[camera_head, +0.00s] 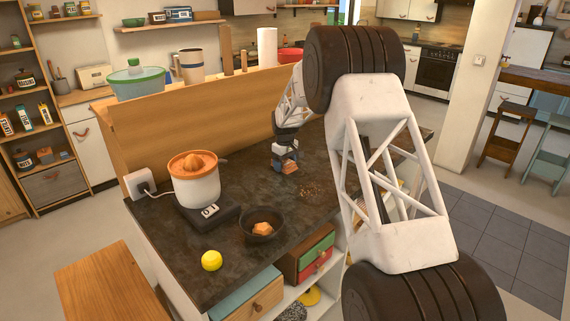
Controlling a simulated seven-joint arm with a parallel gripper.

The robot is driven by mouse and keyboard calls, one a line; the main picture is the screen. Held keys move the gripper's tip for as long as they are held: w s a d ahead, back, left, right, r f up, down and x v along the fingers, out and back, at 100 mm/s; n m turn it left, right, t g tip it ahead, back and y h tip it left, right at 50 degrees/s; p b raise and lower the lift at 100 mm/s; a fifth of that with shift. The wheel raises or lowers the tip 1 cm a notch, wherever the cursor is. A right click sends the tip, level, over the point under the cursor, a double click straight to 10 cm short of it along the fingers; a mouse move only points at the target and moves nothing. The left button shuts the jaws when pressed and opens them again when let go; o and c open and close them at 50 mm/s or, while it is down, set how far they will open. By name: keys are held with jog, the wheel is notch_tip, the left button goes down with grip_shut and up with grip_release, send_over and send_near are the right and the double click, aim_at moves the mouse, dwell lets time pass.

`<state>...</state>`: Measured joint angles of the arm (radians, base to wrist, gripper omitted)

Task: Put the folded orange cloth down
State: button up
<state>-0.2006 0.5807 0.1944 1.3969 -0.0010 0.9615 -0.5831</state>
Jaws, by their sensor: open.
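A small folded orange cloth (290,168) lies on the dark countertop (245,170) in the middle of the head view. My gripper (287,161) is right above it, pointing down, with its jaws open. The gripper hides the far part of the cloth. At this size I cannot tell whether the fingers still touch it.
A patch of brown crumbs (310,190) lies right of the cloth. Nearer stand a dark bowl (258,238) with an orange piece in it, a white and orange juicer (194,185) on a black scale, and a yellow ball (211,261). A wooden panel (190,125) runs behind.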

aim_at(285, 161)
jog(key=shift+s+a+f, duration=0.15)
jog(key=shift+s+f, duration=0.05)
jog(key=shift+f, duration=0.25)
jog(key=shift+s+a+f, duration=0.1)
jog(key=shift+s+f, duration=0.05)
jog(key=shift+f, duration=0.3)
jog(key=shift+c, duration=0.2)
jog(key=shift+r, duration=0.1)
jog(key=shift+c, duration=0.2)
jog(key=shift+o, duration=0.4)
notch_tip(285, 161, up, 14)
jog(key=shift+w+d, duration=0.15)
jog(key=shift+w, duration=0.1)
